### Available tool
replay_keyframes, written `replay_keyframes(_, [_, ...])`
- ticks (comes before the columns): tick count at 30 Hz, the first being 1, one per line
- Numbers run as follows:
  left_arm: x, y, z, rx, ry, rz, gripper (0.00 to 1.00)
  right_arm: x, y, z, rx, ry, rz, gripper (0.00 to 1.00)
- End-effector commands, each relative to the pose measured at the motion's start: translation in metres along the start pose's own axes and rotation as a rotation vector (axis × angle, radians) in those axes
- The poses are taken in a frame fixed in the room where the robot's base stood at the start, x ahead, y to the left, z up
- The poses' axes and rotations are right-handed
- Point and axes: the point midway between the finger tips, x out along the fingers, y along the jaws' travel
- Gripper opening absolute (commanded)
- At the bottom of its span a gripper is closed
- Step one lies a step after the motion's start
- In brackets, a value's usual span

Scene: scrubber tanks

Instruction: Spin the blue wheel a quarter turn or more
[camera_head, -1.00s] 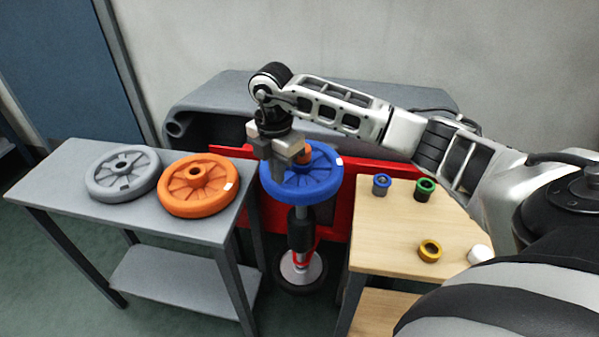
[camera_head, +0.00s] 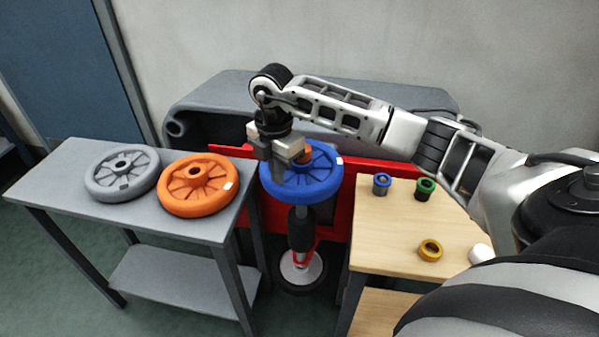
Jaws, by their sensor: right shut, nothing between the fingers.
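The blue wheel (camera_head: 318,184) lies flat on top of an upright black and grey shaft (camera_head: 301,232) in the middle of the view. An orange piece (camera_head: 304,154) sits at its hub, and a white mark shows on its right rim. My right gripper (camera_head: 279,178) points down at the left part of the wheel, its fingers shut with nothing between them. The fingertips overlap the wheel in the picture; I cannot tell whether they touch it. My left gripper is not in view.
A grey wheel (camera_head: 104,187) and an orange wheel (camera_head: 180,206) lie on the grey table (camera_head: 62,198) at left. The wooden table (camera_head: 385,250) at right holds blue, green and yellow rings and a white piece. A red panel (camera_head: 340,213) stands behind the blue wheel.

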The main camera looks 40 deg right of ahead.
Motion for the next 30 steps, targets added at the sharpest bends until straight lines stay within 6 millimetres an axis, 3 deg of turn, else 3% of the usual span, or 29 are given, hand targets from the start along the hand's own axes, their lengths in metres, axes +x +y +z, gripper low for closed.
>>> replay_keyframes(14, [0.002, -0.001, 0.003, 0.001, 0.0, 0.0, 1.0, 0.008, -0.001, 0.0, 0.0, 0.0, -0.001, 0.0])
replay_keyframes(24, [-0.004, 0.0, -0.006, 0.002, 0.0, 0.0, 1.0, 0.003, -0.021, 0.005, 0.0, -0.001, 0.0, 0.0])
replay_keyframes(30, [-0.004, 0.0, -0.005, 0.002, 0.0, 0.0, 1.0, 0.005, -0.021, 0.005, 0.0, 0.0, 0.0, 0.0])
